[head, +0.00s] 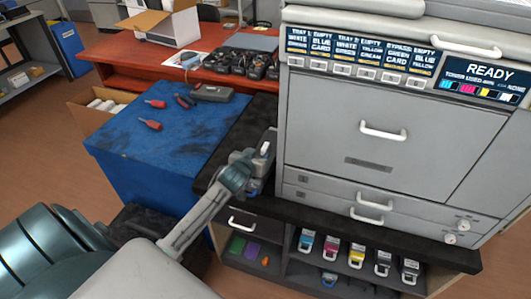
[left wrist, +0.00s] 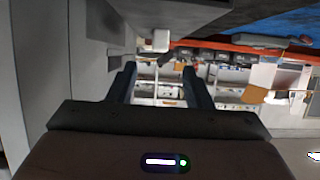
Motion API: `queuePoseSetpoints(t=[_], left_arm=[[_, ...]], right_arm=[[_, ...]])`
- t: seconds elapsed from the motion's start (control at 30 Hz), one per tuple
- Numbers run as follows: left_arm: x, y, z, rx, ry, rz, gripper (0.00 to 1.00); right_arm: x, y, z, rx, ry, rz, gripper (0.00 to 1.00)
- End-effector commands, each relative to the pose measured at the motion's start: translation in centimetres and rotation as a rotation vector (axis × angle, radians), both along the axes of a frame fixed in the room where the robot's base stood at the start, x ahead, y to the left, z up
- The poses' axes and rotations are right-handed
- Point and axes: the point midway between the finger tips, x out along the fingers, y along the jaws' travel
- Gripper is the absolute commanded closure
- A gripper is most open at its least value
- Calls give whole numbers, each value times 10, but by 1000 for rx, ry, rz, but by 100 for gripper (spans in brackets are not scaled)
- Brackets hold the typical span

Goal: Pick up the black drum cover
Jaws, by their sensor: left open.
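My left gripper (head: 262,158) is at the dark counter's left end, close beside the grey printer's left side in the head view. In the left wrist view its two dark fingers (left wrist: 160,78) stand wide apart, with nothing held between them. A small pale block (left wrist: 160,40) shows just beyond the fingertips; a pale part (head: 265,148) also shows at the gripper in the head view. I cannot clearly pick out the black drum cover; it may be hidden behind the gripper or blend with the dark counter. My right gripper is not seen.
The printer (head: 390,130) stands on the dark counter (head: 400,240). Several toner cartridges (head: 356,255) stand on the shelf below. A blue table (head: 150,135) at left holds red-handled tools. A red bench (head: 130,48) with black items (head: 240,63) is behind.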

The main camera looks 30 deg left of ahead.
Motion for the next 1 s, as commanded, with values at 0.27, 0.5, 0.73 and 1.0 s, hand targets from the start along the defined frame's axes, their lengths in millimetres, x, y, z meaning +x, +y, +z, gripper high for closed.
queuePoseSetpoints(t=[0.27, 0.5, 0.73, 1.0], left_arm=[[20, 4, -6, 0, 0, 0, 55], [49, 11, -17, -1, 2, 0, 55], [60, 13, -23, 1, 1, -2, 55], [59, 13, -23, 1, 1, -2, 74]], right_arm=[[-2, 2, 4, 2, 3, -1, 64], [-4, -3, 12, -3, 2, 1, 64], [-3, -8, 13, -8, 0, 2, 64], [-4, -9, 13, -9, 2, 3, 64]])
